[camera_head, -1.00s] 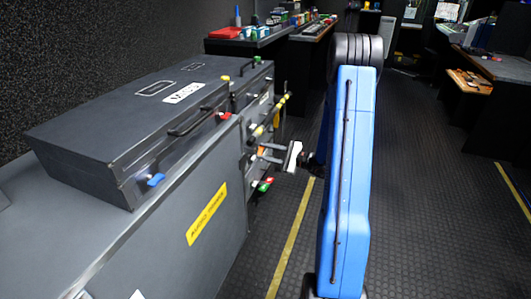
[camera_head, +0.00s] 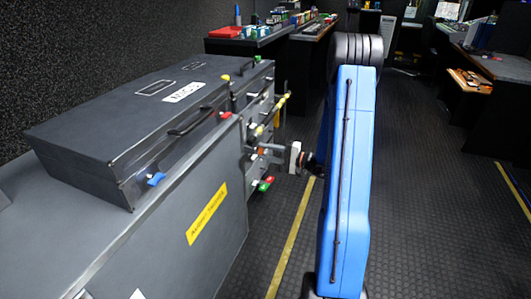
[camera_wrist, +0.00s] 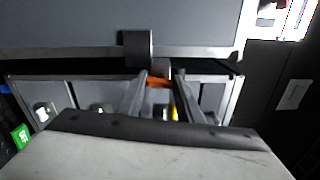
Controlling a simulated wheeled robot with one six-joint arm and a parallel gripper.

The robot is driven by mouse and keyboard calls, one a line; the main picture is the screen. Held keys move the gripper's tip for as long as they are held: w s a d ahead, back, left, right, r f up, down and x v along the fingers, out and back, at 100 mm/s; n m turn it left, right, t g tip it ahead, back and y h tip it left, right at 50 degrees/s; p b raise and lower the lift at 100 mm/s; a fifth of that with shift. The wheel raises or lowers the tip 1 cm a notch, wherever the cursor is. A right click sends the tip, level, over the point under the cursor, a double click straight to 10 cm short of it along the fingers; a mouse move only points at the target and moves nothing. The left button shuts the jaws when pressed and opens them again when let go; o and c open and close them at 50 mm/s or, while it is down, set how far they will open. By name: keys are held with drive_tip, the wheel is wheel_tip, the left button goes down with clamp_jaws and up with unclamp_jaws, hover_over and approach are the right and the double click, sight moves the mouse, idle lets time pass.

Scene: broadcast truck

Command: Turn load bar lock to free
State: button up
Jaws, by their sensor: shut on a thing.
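My gripper (camera_head: 262,151) reaches in from the right to the front of the dark case stack in the head view. In the wrist view my gripper (camera_wrist: 162,79) has its two fingers on either side of a small orange piece (camera_wrist: 158,82), and it is shut on it. The orange piece looks like a lock lever below a dark bracket (camera_wrist: 138,48). Its lower part and its angle are hard to make out. A bar with yellow ends (camera_head: 272,118) runs along the case fronts just above my gripper. I cannot tell for certain which part is the load bar lock.
A red and green handle (camera_head: 266,184) is just below my gripper. The dark floor (camera_head: 420,200) to the right is clear, with yellow lines.

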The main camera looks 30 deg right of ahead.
idle(0.3)
drive_tip(key=o, duration=1.1)
drive_tip(key=shift+s, duration=0.1)
drive_tip(key=v, duration=1.7)
drive_tip(key=shift+s+d+f, duration=0.1)
drive_tip(key=shift+d, duration=0.05)
